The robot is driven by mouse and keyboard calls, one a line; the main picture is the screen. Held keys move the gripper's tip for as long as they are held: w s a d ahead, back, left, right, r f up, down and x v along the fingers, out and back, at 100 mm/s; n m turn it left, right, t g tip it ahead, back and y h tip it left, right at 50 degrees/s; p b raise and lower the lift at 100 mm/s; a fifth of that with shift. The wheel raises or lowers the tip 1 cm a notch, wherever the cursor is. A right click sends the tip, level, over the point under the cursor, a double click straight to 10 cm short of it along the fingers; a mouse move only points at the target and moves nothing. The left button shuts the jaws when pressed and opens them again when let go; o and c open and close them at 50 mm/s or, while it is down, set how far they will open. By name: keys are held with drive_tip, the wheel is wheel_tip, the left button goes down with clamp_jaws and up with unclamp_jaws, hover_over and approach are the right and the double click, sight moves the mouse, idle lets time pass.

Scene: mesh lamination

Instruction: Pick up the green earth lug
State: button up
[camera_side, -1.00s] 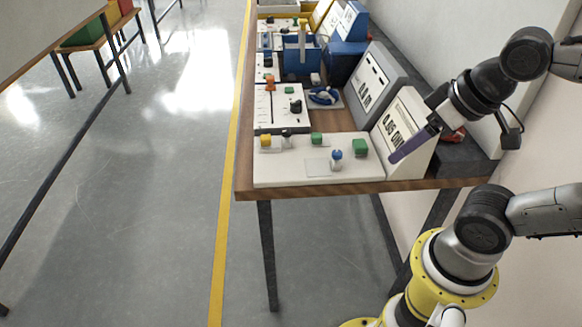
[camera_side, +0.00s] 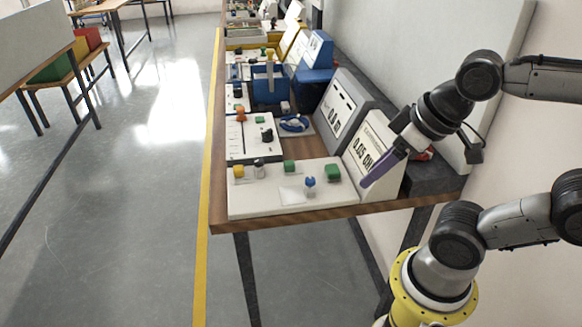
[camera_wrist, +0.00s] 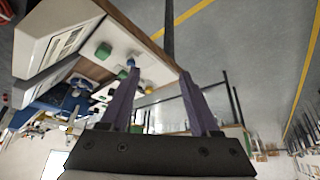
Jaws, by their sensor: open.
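Two green pieces stand on the white panel at the near end of the bench: a larger green block (camera_side: 333,172) at the right and a smaller one (camera_side: 289,166) near the middle. I cannot tell which is the earth lug. They also seem to show in the wrist view, the larger (camera_wrist: 104,50) left of the fingers and the smaller (camera_wrist: 121,73) beside the left finger. My gripper (camera_side: 367,183), with purple fingers, is right of the larger block, in front of the meter's face. In the wrist view its fingers (camera_wrist: 160,74) are apart with nothing gripped.
The white panel (camera_side: 260,200) also carries a blue-topped post (camera_side: 310,184), a yellow knob (camera_side: 239,171) and a grey post (camera_side: 259,169). A sloped meter (camera_side: 372,145) stands at its right. A blue holder (camera_side: 270,90) is further back. The floor at left is open.

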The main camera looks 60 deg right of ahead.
drive_tip(key=shift+o, duration=0.3)
drive_tip(key=shift+o, duration=0.5)
